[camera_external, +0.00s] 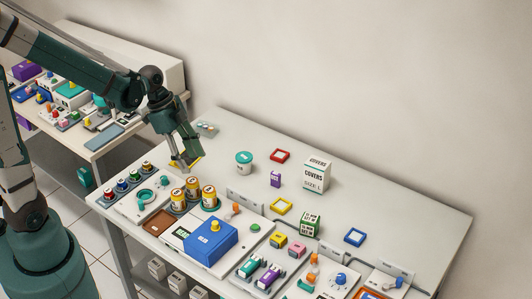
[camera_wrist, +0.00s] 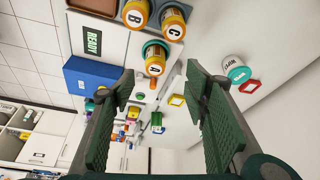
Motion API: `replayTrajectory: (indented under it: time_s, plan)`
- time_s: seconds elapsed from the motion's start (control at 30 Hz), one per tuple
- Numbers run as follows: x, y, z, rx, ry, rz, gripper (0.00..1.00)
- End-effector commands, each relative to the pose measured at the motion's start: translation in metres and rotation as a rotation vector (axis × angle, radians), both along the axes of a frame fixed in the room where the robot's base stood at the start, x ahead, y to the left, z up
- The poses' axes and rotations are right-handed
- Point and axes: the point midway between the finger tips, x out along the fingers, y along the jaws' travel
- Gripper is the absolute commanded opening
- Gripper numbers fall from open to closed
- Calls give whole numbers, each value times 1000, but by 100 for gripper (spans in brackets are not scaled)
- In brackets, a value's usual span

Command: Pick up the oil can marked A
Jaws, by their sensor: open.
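My gripper (camera_external: 181,163) is open and empty, above and behind the cans. Its two green fingers (camera_wrist: 160,78) are spread wide in the wrist view.
A blue box (camera_external: 211,240) stands in front of the cans, near the READY sign (camera_wrist: 93,40). A teal-lidded wipes tub (camera_external: 244,162) and a covers box (camera_external: 316,175) stand further right. Small coloured frames and blocks lie around; the table's back strip is mostly clear.

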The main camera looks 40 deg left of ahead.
Motion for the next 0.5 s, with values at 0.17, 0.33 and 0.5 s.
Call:
replayTrajectory:
  time_s: [0.17,0.33,0.5]
  plan:
    - [8,-15,-24,-14,8,-126,46]
    - [11,-27,-43,-29,11,-231,46]
    - [13,-34,-54,-39,12,-295,46]
